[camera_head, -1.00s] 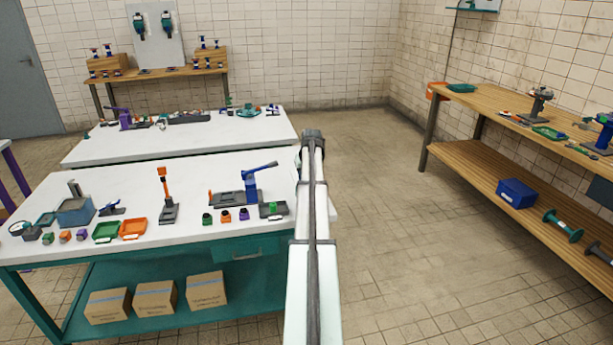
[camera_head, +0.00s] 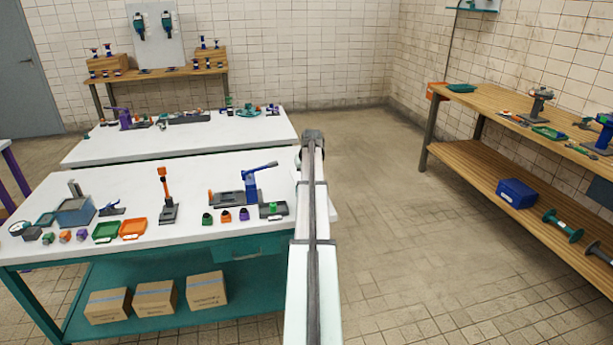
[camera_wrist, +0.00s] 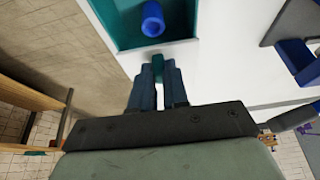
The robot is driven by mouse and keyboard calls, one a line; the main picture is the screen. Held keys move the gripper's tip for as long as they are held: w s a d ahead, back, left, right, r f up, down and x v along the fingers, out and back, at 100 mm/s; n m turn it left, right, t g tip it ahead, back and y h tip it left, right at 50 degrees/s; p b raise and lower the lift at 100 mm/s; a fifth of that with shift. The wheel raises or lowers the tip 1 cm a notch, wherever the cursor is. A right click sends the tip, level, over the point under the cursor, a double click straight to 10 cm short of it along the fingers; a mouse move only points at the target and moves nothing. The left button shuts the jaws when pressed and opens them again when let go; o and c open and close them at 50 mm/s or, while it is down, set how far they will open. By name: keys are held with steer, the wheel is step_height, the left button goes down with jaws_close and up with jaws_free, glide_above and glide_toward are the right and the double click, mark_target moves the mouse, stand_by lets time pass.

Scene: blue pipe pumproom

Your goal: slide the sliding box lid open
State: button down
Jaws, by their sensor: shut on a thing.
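In the wrist view, my gripper (camera_wrist: 158,82) is shut on a small dark teal grip (camera_wrist: 158,68). The sliding box (camera_wrist: 128,40) is at the top of the wrist view, with teal inner walls and a pale rim. The grip is just outside the box's near rim. How the grip joins the lid is hidden by my fingers, and I cannot make out the lid's full outline. In the head view my arm hides my gripper and the box.
A blue-handled device (camera_head: 252,185) stands on the white workbench (camera_head: 190,190), left of my arm; a blue part (camera_wrist: 297,53) shows at the right of the wrist view. Several small parts and trays sit farther left. A wooden bench (camera_head: 500,165) is on the right, with open floor between.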

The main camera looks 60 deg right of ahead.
steer(key=shift+w+d, duration=0.45)
steer(key=shift+d, duration=0.05)
steer(key=c, duration=1.1)
jaws_free()
steer(key=v, duration=1.3)
steer(key=shift+s+a+r, duration=0.1)
steer(key=shift+a+r, duration=0.1)
steer(key=shift+r, duration=0.15)
